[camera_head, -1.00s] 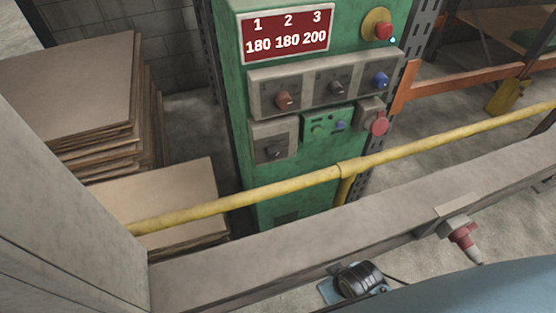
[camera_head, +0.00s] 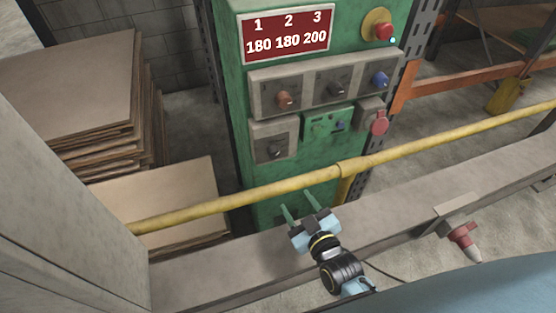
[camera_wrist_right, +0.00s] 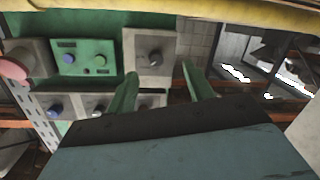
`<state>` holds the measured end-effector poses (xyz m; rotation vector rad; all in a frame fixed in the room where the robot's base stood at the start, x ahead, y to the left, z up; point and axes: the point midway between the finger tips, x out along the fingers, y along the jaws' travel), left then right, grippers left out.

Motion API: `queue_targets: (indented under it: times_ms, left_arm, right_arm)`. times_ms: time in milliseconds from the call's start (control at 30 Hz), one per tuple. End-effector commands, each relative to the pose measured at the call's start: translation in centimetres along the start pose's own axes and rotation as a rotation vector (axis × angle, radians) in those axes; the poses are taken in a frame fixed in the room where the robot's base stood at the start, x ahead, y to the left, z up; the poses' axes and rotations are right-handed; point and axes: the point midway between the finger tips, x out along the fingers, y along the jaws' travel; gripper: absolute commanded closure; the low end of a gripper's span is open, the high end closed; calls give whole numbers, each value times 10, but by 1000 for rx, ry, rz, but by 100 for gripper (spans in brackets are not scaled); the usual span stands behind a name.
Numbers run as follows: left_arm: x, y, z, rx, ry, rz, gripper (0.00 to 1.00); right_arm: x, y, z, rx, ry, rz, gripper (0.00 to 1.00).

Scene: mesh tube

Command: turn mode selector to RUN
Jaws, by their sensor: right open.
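The green control cabinet (camera_head: 236,110) carries several knobs, and their labels are too small to read, so I cannot tell for sure which is the mode selector. A grey box at lower left has one dark knob (camera_head: 275,150); this knob also shows in the right wrist view (camera_wrist_right: 155,57). A row above has an orange knob (camera_head: 284,99), a dark knob (camera_head: 337,88) and a blue knob (camera_head: 380,79). My right gripper (camera_head: 297,205) is open and empty, below and apart from the knobs. In the wrist view its fingers (camera_wrist_right: 160,72) appear either side of the single-knob box.
A yellow rail (camera_head: 240,199) crosses in front of the cabinet, with a grey beam (camera_head: 400,215) nearer me. A green button box (camera_head: 327,123), a red round part (camera_head: 379,123) and a red mushroom button (camera_head: 383,32) are close by. Boards (camera_head: 70,90) are stacked at left.

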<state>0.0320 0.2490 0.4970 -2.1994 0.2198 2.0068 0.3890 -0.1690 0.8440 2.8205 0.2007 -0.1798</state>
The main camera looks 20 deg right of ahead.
Motion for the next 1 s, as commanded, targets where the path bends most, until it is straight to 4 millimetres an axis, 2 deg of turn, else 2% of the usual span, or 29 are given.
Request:
queue_targets:
  times_ms: [133,267,367,800,1000]
  left_arm:
    - [0,0,0,0,-1,0,47]
    - [0,0,0,0,-1,0,47]
    - [1,0,1,0,-1,0,47]
    - [9,0,1,1,-1,0,47]
    - [12,0,2,1,-1,0,47]
  right_arm:
    - [2,5,-15,-26,101,57,48]
    - [7,8,-20,-33,129,74,48]
    - [18,9,-22,-34,133,76,48]
    - [106,14,-33,-32,131,74,48]
    - [128,16,-35,-33,130,74,48]
